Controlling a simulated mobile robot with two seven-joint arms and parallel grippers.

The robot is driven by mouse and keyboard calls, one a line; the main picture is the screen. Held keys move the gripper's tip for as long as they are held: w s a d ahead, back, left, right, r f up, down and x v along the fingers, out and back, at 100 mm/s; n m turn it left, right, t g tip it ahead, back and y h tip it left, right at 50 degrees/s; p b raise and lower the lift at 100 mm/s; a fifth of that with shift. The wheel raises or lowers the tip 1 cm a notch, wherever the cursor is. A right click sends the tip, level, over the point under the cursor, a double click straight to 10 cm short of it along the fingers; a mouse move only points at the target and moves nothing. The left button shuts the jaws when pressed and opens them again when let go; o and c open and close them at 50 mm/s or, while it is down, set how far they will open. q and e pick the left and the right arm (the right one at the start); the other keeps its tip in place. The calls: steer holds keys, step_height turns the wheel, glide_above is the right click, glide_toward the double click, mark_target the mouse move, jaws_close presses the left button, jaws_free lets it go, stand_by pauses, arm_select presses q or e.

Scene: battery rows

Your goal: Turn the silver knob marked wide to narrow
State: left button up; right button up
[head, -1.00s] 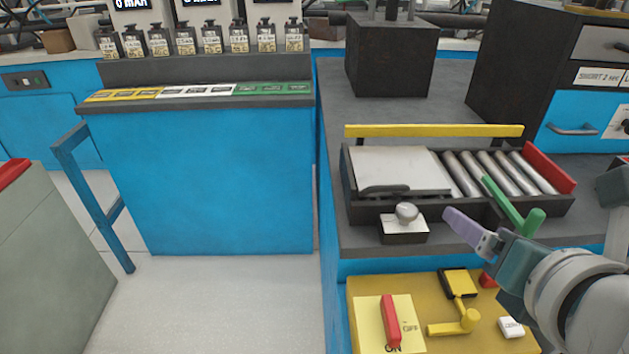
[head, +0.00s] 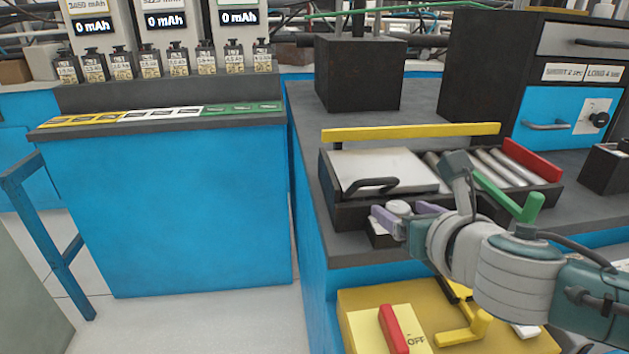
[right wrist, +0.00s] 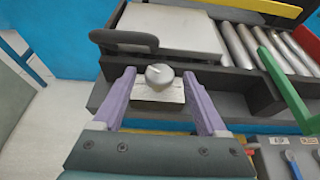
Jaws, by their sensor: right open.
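The silver knob (head: 399,208) is on a small pale plate on the front of the roller tray unit. In the right wrist view the knob (right wrist: 159,75) is round, with a pale mark line on top, and its plate (right wrist: 158,97) has lettering too small to read. My right gripper (head: 408,212) is open, with its purple fingers on either side of the knob. In the right wrist view the fingers of my right gripper (right wrist: 159,88) stand apart from the knob, with gaps on both sides. My left gripper is not in view.
The roller tray (head: 350,200) has a white plate, a black handle (head: 372,186), a yellow bar (head: 410,132) and a green lever (head: 529,207). Below is a yellow panel (head: 362,304) with a red switch (head: 393,329). Battery bottles (head: 150,62) stand on the left counter.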

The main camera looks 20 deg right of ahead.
steer(key=shift+w, duration=0.1)
jaws_close()
stand_by(0.6)
